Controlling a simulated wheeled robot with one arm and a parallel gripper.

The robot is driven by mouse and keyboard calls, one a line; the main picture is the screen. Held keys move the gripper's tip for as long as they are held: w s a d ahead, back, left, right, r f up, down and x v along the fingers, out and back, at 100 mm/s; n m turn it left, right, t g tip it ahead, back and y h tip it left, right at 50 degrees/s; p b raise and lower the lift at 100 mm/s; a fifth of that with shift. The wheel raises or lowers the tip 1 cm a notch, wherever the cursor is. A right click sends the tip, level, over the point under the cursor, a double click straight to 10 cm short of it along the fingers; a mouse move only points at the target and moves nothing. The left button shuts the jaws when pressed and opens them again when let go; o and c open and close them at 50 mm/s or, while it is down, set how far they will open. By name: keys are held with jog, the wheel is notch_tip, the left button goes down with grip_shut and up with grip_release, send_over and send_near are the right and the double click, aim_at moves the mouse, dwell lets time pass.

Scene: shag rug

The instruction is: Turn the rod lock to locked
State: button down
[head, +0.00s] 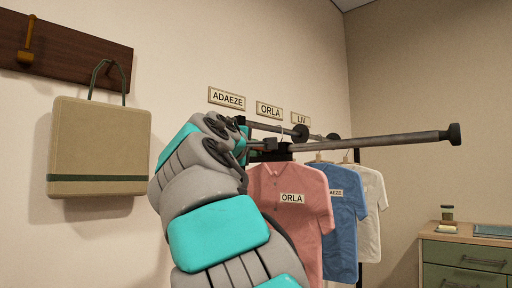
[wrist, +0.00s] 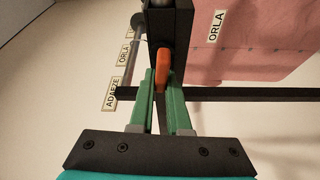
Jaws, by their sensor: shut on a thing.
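The rod lock shows in the wrist view as an orange lever (wrist: 163,66) on a black upright piece (wrist: 181,22). My gripper (wrist: 163,78) has its green fingers on either side of the lever's lower end and is shut on it. The lever lies roughly in line with the upright piece; I see no marking for its setting. In the head view my arm hides the lever and most of the gripper. A long grey rod (head: 375,142) with a dark end cap reaches to the right there.
A pink ORLA shirt (head: 288,215), a blue shirt (head: 341,230) and a white shirt (head: 371,205) hang close to my arm. A second rod (head: 275,128) runs behind. A beige bag (head: 98,140) hangs on the left wall. A green cabinet (head: 465,262) stands at right.

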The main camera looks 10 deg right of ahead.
jog(key=shift+f+n+y, duration=0.1)
jog(key=shift+n+y, duration=0.2)
jog(key=shift+n, duration=0.3)
jog(key=shift+w+f, duration=0.1)
jog(key=shift+g, duration=0.3)
jog(key=c, duration=0.9)
grip_release()
jog(key=shift+a, duration=0.1)
jog(key=b+v, duration=0.1)
jog(key=v, duration=0.6)
jog(key=shift+s+a, duration=0.2)
jog(key=shift+s, duration=0.15)
